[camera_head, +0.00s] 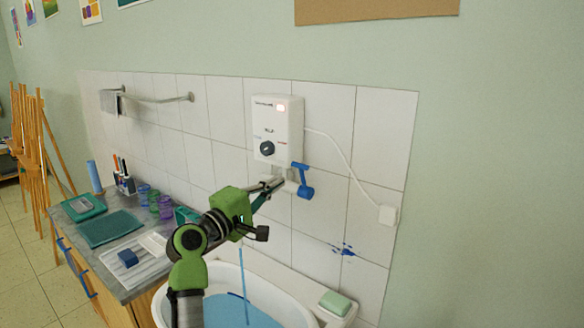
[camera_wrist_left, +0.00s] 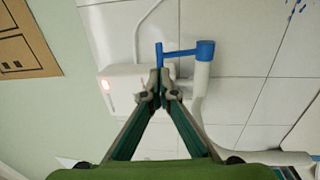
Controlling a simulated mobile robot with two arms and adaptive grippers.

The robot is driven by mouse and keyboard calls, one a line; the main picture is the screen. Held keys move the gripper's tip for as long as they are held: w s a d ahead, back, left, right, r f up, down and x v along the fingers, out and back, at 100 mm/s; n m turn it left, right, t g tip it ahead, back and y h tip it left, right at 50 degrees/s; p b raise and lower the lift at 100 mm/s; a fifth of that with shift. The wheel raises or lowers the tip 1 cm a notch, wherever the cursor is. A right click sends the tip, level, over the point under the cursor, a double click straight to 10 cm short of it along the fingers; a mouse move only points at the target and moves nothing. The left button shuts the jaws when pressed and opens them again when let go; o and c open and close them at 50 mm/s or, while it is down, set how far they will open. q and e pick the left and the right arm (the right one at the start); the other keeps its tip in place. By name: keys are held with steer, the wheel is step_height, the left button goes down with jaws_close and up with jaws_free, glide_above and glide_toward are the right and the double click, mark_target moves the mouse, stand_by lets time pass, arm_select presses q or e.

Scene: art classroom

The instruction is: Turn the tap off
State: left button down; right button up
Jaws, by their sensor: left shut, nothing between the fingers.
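The tap has a blue lever handle (camera_head: 303,182) on a white body below a white wall heater (camera_head: 277,128). A thin blue stream of water (camera_head: 244,287) falls into the white basin (camera_head: 284,300), which holds blue water. My left gripper (camera_head: 280,182) is shut and empty, just left of the handle in the head view. In the left wrist view the blue handle (camera_wrist_left: 185,52) lies just beyond the gripper's fingertips (camera_wrist_left: 158,92); its bar end appears close to them, but I cannot tell whether they touch. My arm hides the tap's spout. My right gripper is not in view.
A soap dish with a green bar (camera_head: 335,303) stands right of the basin. The counter (camera_head: 113,263) at left holds jars, a pen holder and trays. A towel rail (camera_head: 160,99) is on the tiled wall.

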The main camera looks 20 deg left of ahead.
mark_target(300, 165)
arm_select(q)
steer(key=p+x, duration=0.2)
steer(key=x, duration=0.3)
steer(key=shift+w+d+r, duration=0.1)
steer(key=shift+w+r, duration=0.05)
steer(key=shift+w, duration=0.1)
steer(key=shift+x, duration=0.75)
steer(key=shift+w+d+r, duration=0.2)
steer(key=shift+w+r, duration=0.05)
steer(key=shift+w, duration=0.25)
steer(key=shift+w+d+r, duration=0.15)
steer(key=shift+w+r, duration=0.1)
steer(key=shift+w, duration=0.3)
steer(key=shift+w+d+r, duration=0.2)
steer(key=shift+w, duration=0.3)
steer(key=shift+s+r, duration=0.1)
